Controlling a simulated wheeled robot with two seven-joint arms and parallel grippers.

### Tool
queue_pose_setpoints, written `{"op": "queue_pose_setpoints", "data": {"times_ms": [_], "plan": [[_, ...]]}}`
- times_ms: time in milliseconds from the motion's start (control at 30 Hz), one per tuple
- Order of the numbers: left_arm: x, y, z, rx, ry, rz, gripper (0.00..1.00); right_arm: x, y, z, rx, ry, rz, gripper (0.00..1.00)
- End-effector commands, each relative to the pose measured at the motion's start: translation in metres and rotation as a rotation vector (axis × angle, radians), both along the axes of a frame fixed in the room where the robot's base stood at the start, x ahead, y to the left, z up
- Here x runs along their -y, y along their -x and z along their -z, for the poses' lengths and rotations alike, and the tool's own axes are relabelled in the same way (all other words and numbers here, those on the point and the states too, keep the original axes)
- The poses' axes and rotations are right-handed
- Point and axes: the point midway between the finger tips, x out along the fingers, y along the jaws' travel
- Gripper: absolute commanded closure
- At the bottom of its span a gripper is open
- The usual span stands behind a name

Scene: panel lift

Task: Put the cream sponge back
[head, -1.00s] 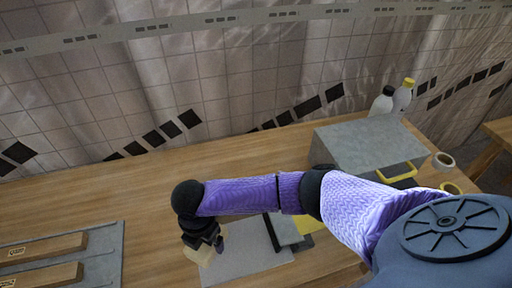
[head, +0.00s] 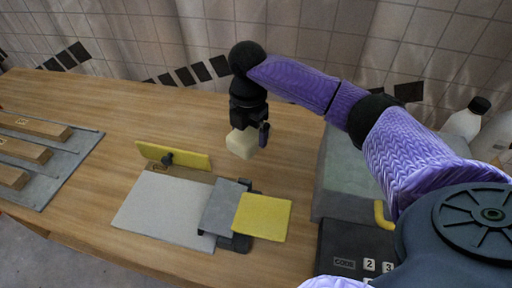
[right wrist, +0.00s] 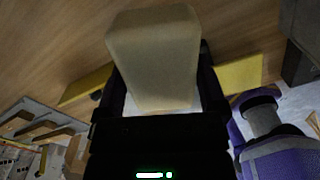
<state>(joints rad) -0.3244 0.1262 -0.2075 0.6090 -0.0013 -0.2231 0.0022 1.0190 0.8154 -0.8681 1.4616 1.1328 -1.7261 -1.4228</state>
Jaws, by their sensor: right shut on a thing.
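The cream sponge (head: 241,143) is a pale block held in my right gripper (head: 250,128), above the wooden table. In the right wrist view the sponge (right wrist: 155,60) sits between the two dark fingers of my right gripper (right wrist: 160,90), which are shut on it. It is apart from the table, behind and above the grey plate (head: 165,207). My left gripper is not in view.
A yellow upright panel (head: 180,156) with a dark knob stands at the plate's back edge. A grey block (head: 222,205) and a yellow square (head: 262,217) lie at its right. A grey box (head: 345,175) and a keypad marked CODE (head: 345,245) stand right. Wooden bars (head: 25,150) lie left. Bare table (head: 120,110) is behind.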

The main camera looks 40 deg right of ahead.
Motion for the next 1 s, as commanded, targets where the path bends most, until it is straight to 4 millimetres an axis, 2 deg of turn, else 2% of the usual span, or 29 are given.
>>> {"op": "queue_pose_setpoints", "data": {"times_ms": [100,233,400,767,800,1000], "plan": [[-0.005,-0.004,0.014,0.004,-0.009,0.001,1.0,0.0,0.001,0.03,-0.005,0.0,0.001,0.57],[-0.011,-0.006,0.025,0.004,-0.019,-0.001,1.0,0.0,0.001,0.057,-0.005,0.001,0.0,0.57],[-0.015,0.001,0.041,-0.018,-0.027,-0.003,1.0,-0.001,0.001,0.094,-0.006,0.002,0.0,0.57],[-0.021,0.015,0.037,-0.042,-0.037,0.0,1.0,-0.001,0.0,0.097,-0.002,0.001,0.0,0.57],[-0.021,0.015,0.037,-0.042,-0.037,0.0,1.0,0.0,0.0,0.096,-0.001,0.001,0.0,0.01],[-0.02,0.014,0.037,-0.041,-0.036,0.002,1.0,0.0,0.0,0.096,-0.001,0.001,0.0,0.0]]}}
